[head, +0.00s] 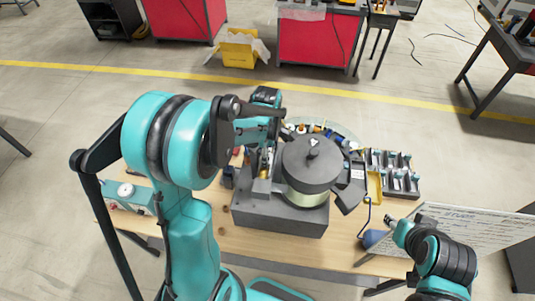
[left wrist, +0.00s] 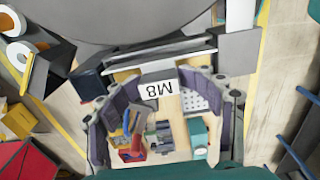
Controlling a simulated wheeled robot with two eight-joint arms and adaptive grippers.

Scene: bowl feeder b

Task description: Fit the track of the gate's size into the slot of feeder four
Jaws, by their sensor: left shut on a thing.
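The bowl feeder (head: 312,165), with a dark grey round top and a grey base, stands on the wooden table. My left gripper (head: 265,152) is at its left side, partly hidden by my arm. In the left wrist view it (left wrist: 157,98) is shut on a piece taken to be the track (left wrist: 158,86), with an upside-down M8 label. The slot and gate cannot be made out, nor whether the track touches the feeder. My right arm is at the lower right; the jaws of its gripper (head: 402,226) are too small to read.
A grey rack of small parts (head: 393,184) stands right of the feeder. A white board with writing (head: 455,236) is at the right, close to my right arm. A teal-grey box with a red button (head: 130,197) is at the left. Bare table (head: 340,245) shows in front.

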